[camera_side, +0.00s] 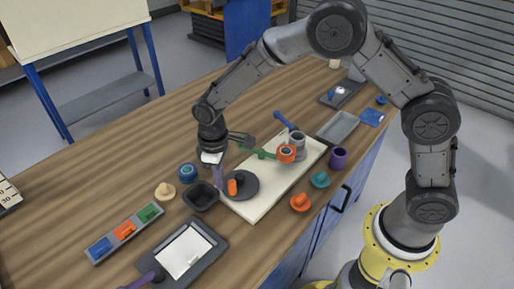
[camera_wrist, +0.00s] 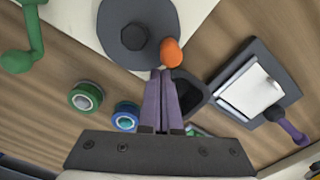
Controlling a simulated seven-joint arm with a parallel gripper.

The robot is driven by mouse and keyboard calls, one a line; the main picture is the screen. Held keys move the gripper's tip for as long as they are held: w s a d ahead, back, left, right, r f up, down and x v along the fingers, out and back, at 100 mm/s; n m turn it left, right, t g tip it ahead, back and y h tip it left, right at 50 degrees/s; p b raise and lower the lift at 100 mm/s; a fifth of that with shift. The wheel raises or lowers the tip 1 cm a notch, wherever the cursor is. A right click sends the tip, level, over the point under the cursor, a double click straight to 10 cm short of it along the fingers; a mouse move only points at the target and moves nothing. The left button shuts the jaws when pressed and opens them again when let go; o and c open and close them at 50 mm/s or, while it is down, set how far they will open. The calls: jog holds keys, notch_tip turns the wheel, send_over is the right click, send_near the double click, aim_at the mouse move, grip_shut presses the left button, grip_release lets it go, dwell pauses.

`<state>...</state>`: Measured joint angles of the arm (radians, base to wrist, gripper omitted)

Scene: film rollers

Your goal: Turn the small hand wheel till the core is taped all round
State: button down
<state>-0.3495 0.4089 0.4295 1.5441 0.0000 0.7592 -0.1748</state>
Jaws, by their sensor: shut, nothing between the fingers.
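The small hand wheel looks to be a dark grey disc (camera_side: 246,192) with an upright orange knob (camera_side: 232,187) near its rim, on the near-left end of a cream board. The wrist view shows the disc (camera_wrist: 122,18) and knob (camera_wrist: 171,52) too. My gripper (camera_wrist: 161,72) has purple fingers, shut together and empty. Their tips are right beside the knob; I cannot tell whether they touch it. An orange roll (camera_side: 286,153) at the end of a green arm (camera_side: 262,154) stands by a grey cylinder (camera_side: 297,139). Which is the core, and its tape, I cannot make out.
A black bowl (camera_side: 201,196) and a blue roll (camera_side: 187,173) stand close to my gripper. A dark tray with a white pad (camera_side: 186,252) lies in front. A tray of coloured blocks (camera_side: 124,231) is at left. Orange (camera_side: 300,202) and teal (camera_side: 320,180) pieces lie right of the board.

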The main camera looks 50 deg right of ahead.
aim_at(231, 185)
jog(key=shift+s, duration=1.6)
jog(key=shift+s, duration=0.15)
jog(key=shift+s+d, duration=0.1)
jog(key=shift+s, duration=0.05)
